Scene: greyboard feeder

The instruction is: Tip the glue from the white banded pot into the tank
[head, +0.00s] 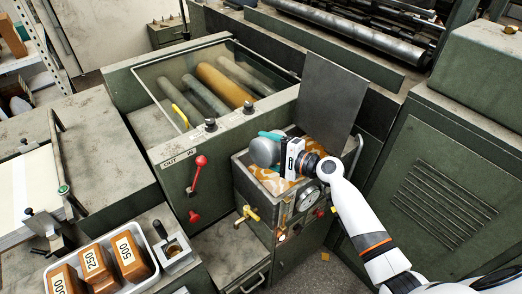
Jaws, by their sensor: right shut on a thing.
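My right gripper (270,138) reaches in from the right over the tank (239,172) and is shut on a pot (264,152). The pot shows as a rounded grey-white end facing me, so it looks tipped over on its side; its band and mouth are hidden. The tank is an open metal box with patchy orange and whitish glue (272,180) inside. I cannot see whether glue is running from the pot. My left gripper is not in view.
A grey lid plate (328,98) stands up behind the tank. A gauge (307,199) and brass tap (247,215) are on the tank's front. A glass-covered roller machine (160,150) stands left. A tray (152,262) of numbered brown blocks (130,255) is lower left.

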